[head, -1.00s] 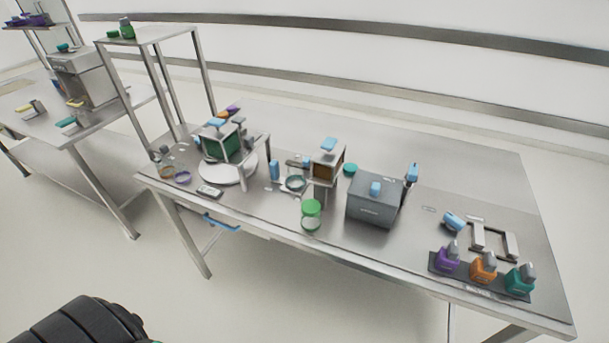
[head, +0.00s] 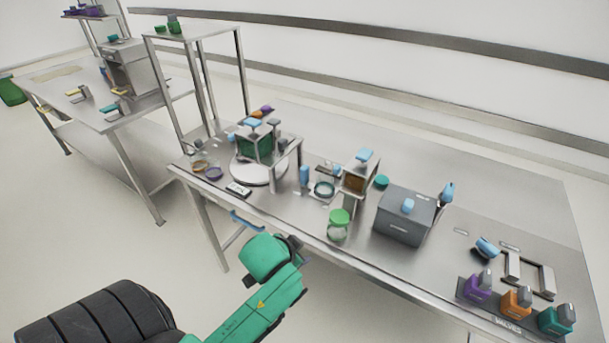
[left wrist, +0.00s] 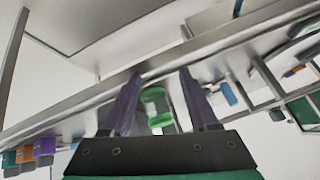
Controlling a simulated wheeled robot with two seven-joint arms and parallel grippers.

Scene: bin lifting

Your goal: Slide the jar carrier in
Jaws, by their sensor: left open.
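A clear jar with a green lid (head: 339,218) stands near the front edge of the table. Behind it, a clear vessel with a dark ring (head: 324,187) stands beside a small brown-fronted box with a blue top handle (head: 365,155). I cannot tell which part is the jar carrier. My left gripper (head: 296,246) is in front of the table edge, left of the green-lidded jar and apart from it. In the left wrist view its two fingers (left wrist: 160,100) are spread and empty, with the green-lidded jar (left wrist: 154,94) beyond the gap. My right gripper is out of view.
A grey box (head: 405,218) stands right of the jar. Purple, orange and teal blocks sit on a dark strip (head: 510,322) at the right. A round white plate with a frame (head: 258,170) is at the left. A blue handle (head: 246,219) hangs below the table edge.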

